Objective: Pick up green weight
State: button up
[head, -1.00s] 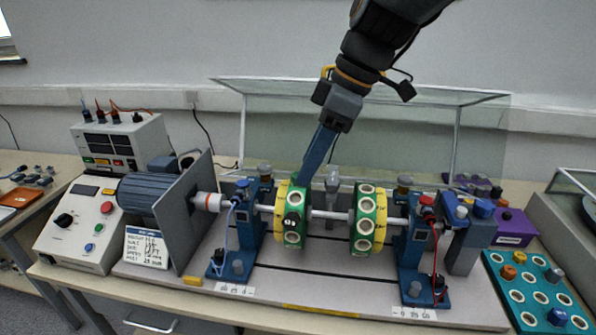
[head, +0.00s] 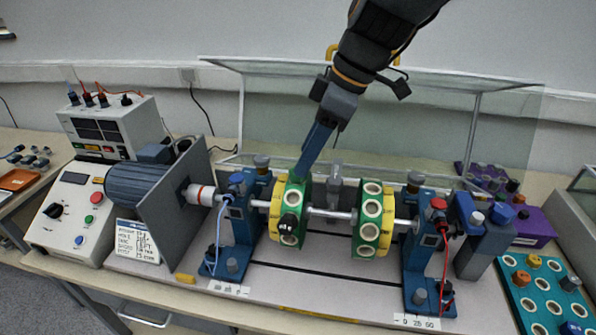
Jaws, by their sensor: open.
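My gripper (head: 302,172) reaches down from the top of the head view, its blue fingers close to the upper edge of the left green-and-yellow disc (head: 293,200). I cannot tell whether it touches the disc. A dark knob-like weight (head: 290,224) sits in a hole of this disc. The right green-and-yellow disc (head: 373,207) shows several empty-looking round holes. The teal tray (head: 517,291) at the lower right holds orange, yellow and dark weights. A purple tray (head: 533,232) behind it holds several small pieces. I cannot single out a green weight.
The shaft (head: 330,213) runs between two blue bearing stands (head: 243,225). A clear guard (head: 400,120) stands open behind. A control box (head: 75,215) and power supply (head: 112,125) stand farther left.

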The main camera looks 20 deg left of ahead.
aim_at(297, 178)
jog(key=shift+p+x, duration=0.55)
jog(key=shift+x, duration=1.25)
jog(key=c, duration=1.1)
